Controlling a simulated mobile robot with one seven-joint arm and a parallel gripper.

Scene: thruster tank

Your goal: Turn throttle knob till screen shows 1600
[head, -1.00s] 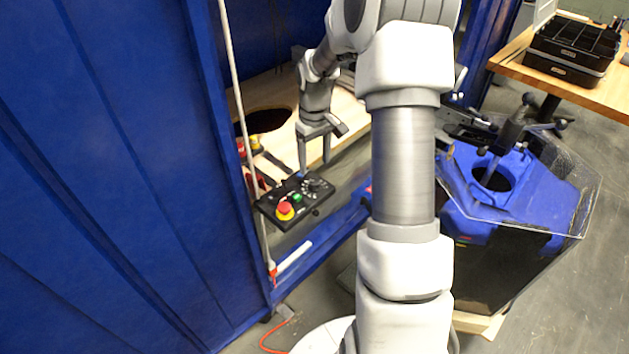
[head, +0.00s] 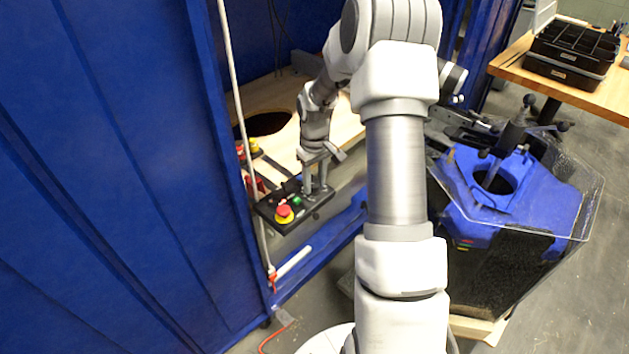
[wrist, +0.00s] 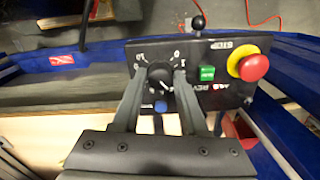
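The black control box (head: 266,211) sits at the edge of the blue-framed tank. In the wrist view its panel (wrist: 215,50) carries a round black throttle knob (wrist: 159,74) with a dial scale around it. My gripper (head: 315,190) points down at the knob end of the box. In the wrist view my gripper (wrist: 160,72) has its two fingers apart, one on each side of the knob. I cannot tell whether they touch it. The fingers hide part of the dial markings. No screen with a number is readable in these views.
A red emergency button (wrist: 253,67) on a yellow base and a green switch (wrist: 207,73) lie right of the knob. A small black lever (wrist: 198,23) stands at the panel's edge. A white pole (head: 235,100) rises close to the box. A blue machine (head: 490,190) stands at right.

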